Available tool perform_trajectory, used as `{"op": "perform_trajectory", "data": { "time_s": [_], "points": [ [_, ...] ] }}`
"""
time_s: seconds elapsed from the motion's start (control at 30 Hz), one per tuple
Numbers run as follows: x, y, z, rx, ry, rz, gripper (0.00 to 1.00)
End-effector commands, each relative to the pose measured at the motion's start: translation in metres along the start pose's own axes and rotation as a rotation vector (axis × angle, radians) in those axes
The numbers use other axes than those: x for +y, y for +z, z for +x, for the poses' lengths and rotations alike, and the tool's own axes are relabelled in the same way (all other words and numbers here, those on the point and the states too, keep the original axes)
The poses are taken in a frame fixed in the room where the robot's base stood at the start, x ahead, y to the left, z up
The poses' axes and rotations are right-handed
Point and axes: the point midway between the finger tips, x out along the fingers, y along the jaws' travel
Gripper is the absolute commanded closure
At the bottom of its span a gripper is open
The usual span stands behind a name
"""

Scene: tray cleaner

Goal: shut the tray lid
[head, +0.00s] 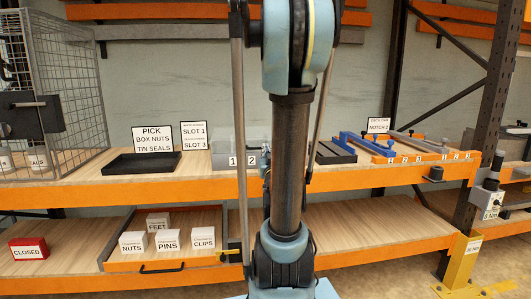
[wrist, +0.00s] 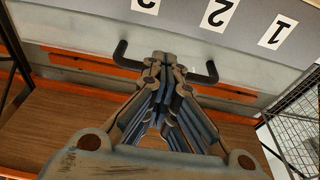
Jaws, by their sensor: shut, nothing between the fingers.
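In the wrist view, my gripper (wrist: 172,58) is shut, with its fingertips together and empty. The tips overlap a black bar handle (wrist: 122,50) in the picture, whose two ends show on either side. I cannot tell whether they touch it. Behind it is a grey panel (wrist: 180,18) with upside-down labels 1, 2 and 3. In the head view, a grey box (head: 225,146) with number labels stands on the upper shelf, partly hidden by my arm. My gripper is mostly hidden there. I cannot make out the lid's angle.
On the upper shelf, a black open tray (head: 142,163) lies left of the grey box. A wire cage (head: 62,85) stands at the far left. White labelled boxes (head: 168,240) sit on the lower shelf.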

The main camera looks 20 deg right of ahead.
Motion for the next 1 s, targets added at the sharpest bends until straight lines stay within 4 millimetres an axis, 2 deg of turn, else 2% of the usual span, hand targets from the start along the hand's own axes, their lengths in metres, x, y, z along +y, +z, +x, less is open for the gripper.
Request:
{"op": "perform_trajectory", "data": {
  "time_s": [0.53, 1.0],
  "points": [
    [0.000, -0.007, -0.004, 0.007, 0.000, 0.001, 1.00],
    [0.000, -0.030, 0.000, 0.009, -0.001, 0.001, 1.00]
  ]
}}
